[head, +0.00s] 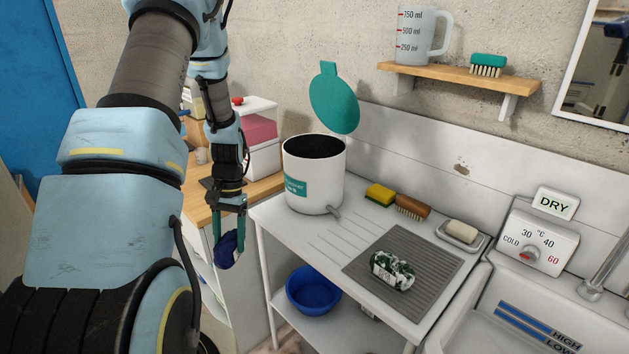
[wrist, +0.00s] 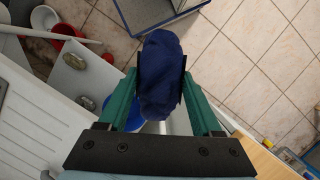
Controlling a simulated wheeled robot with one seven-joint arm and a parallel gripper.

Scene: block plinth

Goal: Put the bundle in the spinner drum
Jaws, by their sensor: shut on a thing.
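My gripper (head: 229,236) is shut on a dark blue cloth bundle (head: 227,252), which hangs between its green fingers left of the drainer counter's edge. In the wrist view the bundle (wrist: 160,72) fills the space between the fingers. The spinner drum (head: 314,180) is a white cylinder with a teal label and a dark open top, standing at the counter's back left. Its round teal lid (head: 335,98) is raised behind it. A green and white patterned bundle (head: 392,271) lies on the grey ribbed mat (head: 440,268).
A yellow sponge (head: 380,194), a brush (head: 412,207) and a soap dish (head: 459,234) line the counter's back. A blue basin (head: 313,290) sits on the lower shelf. The sink is at right. Above hangs a shelf (head: 470,77) with a jug (head: 420,34).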

